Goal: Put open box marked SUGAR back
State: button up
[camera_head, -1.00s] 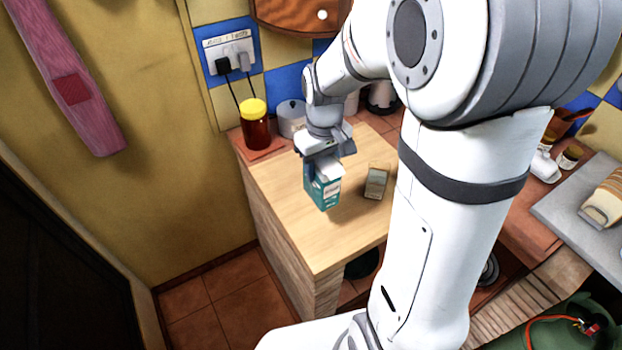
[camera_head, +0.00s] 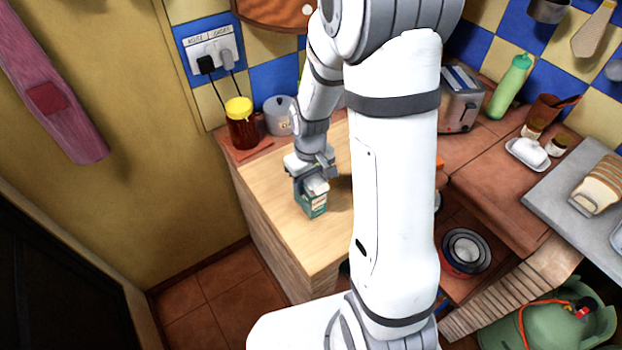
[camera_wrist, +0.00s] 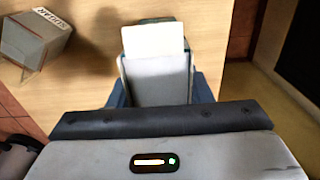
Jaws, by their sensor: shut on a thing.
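A teal box (camera_head: 315,209) with an open top and pale flap is in my gripper (camera_head: 313,180), at the wooden counter top (camera_head: 277,224). In the wrist view the box (camera_wrist: 157,80) sits between the fingers of my gripper (camera_wrist: 160,92), its white flap pointing up the picture. I cannot tell whether its base touches the counter, and I see no readable lettering on it. My arm hides that box in the head view.
A red-brown jar with a yellow lid (camera_head: 241,126) and a grey lidded pot (camera_head: 279,116) stand at the back left. A toaster (camera_head: 460,100) and a green bottle (camera_head: 510,87) are at the back right. The counter's front left is clear.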

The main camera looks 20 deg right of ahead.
jog(key=shift+s, duration=0.1)
jog(key=shift+f, duration=0.15)
jog(key=o, duration=1.3)
jog(key=shift+c, duration=0.2)
notch_tip(320, 180, up, 11)
jog(key=shift+r+b, duration=0.1)
jog(key=shift+b, duration=0.45)
jog(key=s+r+m+t, duration=0.3)
jog(key=s+r, duration=0.6)
jog(key=s, duration=0.5)
jog(key=shift+s+d+m+t, duration=0.15)
jog(key=shift+s+m+t, duration=0.15)
